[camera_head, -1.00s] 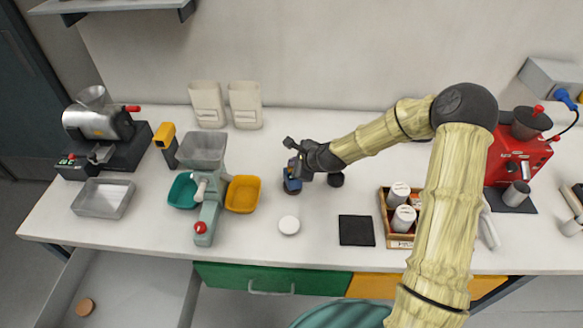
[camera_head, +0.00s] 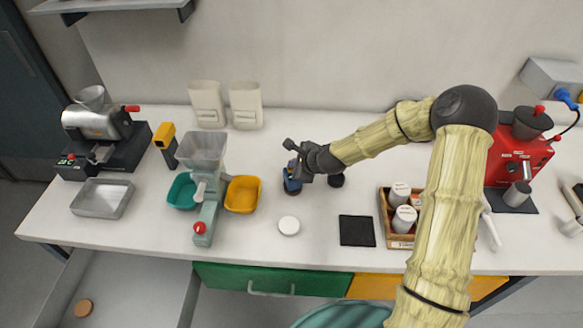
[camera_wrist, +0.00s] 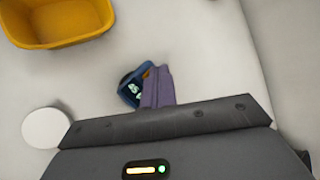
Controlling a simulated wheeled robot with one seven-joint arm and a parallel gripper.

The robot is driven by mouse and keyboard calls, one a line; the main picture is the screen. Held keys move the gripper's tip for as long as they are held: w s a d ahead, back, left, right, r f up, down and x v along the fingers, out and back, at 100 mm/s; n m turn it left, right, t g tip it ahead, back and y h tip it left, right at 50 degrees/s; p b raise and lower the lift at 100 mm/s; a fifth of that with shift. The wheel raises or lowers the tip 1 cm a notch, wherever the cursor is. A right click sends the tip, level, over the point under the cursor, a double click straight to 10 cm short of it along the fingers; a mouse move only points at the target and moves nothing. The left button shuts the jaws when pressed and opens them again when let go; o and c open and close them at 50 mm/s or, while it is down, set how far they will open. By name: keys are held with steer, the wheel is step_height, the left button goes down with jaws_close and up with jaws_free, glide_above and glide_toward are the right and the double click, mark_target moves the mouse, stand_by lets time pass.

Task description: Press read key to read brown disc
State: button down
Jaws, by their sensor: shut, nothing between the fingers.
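A small blue reader device (camera_head: 291,185) stands on the counter below my gripper. In the wrist view the blue device (camera_wrist: 130,92) shows a lit display with pale green characters. A small orange patch, possibly the read key, shows on it beside my fingertips. My gripper (camera_wrist: 157,86) is shut and empty, its fingers right over the device's edge; I cannot tell whether they touch it. In the head view my gripper (camera_head: 298,172) hides part of the device. A brown disc (camera_head: 84,308) lies in the open drawer at lower left. Whatever is under the device is hidden.
A white round lid (camera_head: 289,226) and a black mat (camera_head: 356,230) lie in front. A yellow bin (camera_head: 243,194) and a green grinder (camera_head: 207,210) stand left. A wooden tray (camera_head: 400,241) holds canisters.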

steer(key=shift+r+p, duration=0.6)
steer(key=shift+r, duration=0.25)
step_height(320, 180, up, 5)
steer(key=p, duration=0.3)
stand_by(0.8)
steer(key=s+d+r+n+g+h, duration=0.1)
steer(key=s+d+r+n+h, duration=0.1)
steer(key=s+d+n, duration=0.3)
steer(key=s+d+r+n+g+h, duration=0.2)
steer(key=s+d+r+n, duration=0.2)
steer(key=s, duration=0.8)
steer(key=s+d+r+n+g+h, duration=0.1)
steer(key=s+d+r+n+h, duration=0.1)
steer(key=s+d+n, duration=0.6)
steer(key=shift+s+r+n, duration=0.75)
steer(key=shift+n, duration=0.25)
